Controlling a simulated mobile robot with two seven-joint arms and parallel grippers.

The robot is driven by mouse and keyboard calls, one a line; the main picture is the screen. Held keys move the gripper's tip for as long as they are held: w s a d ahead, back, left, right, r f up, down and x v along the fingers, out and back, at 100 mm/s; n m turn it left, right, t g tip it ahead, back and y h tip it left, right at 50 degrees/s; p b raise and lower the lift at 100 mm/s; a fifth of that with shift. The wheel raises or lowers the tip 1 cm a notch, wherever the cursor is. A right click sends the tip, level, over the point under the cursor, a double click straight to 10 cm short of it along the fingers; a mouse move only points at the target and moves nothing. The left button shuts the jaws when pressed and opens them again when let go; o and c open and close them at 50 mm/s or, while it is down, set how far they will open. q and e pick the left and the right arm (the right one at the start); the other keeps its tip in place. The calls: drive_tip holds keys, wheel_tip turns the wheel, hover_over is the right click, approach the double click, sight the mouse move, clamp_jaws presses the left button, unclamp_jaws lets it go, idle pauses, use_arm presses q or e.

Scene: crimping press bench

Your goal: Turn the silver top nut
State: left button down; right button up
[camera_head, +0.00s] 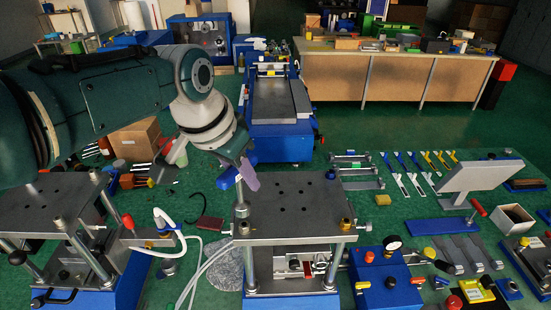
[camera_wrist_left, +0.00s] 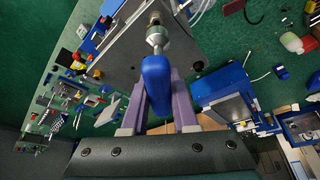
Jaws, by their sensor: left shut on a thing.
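My left gripper (camera_head: 240,172) is over the left edge of the middle press's grey top plate (camera_head: 295,205). Its purple-grey fingers are shut on the blue handle of a tool (camera_wrist_left: 156,85), which also shows as a small blue part in the head view (camera_head: 228,178). The tool's silver shaft and socket (camera_wrist_left: 157,36) point down to the plate's corner. A silver nut-like piece (camera_head: 241,211) shows under the gripper, with a brass-coloured one (camera_head: 244,229) just in front. I cannot tell whether the socket is fully seated. My right gripper is not in view.
A second press (camera_head: 50,200) stands at left, with white hoses (camera_head: 200,262) between the presses. A blue control box with a gauge (camera_head: 385,275) stands at right. Another brass nut (camera_head: 345,225) is on the plate's front right corner. Green floor lies behind.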

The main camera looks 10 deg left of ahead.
sight(239, 195)
use_arm(q)
drive_tip(key=shift+d+f+n+y+b, duration=0.15)
drive_tip(key=shift+n+y+b, duration=0.2)
drive_tip(key=shift+n, duration=0.65)
drive_tip(key=n, duration=0.1)
drive_tip(key=n+y+b, duration=0.1)
drive_tip(key=n, duration=0.1)
drive_tip(key=shift+r+n+y, duration=0.25)
drive_tip(key=shift+r+n, duration=0.05)
drive_tip(key=n, duration=0.1)
drive_tip(key=r+n+y+b, duration=0.1)
drive_tip(key=n, duration=0.1)
drive_tip(key=shift+a+n, duration=0.3)
drive_tip(key=shift+a, duration=0.05)
drive_tip(key=shift+a+r+n+y, duration=0.25)
drive_tip(key=shift+n+y, duration=0.1)
drive_tip(key=shift+n, duration=0.3)
drive_tip(key=shift+a+r+n+y, duration=0.1)
drive_tip(key=shift+r+n+y, duration=0.2)
drive_tip(key=shift+n, duration=0.35)
drive_tip(key=shift+f, duration=0.25)
drive_tip(key=shift+f+b, duration=2.15)
drive_tip(key=shift+f, duration=0.05)
drive_tip(key=shift+f+b, duration=1.05)
drive_tip(key=shift+f, duration=0.1)
drive_tip(key=shift+r, duration=0.1)
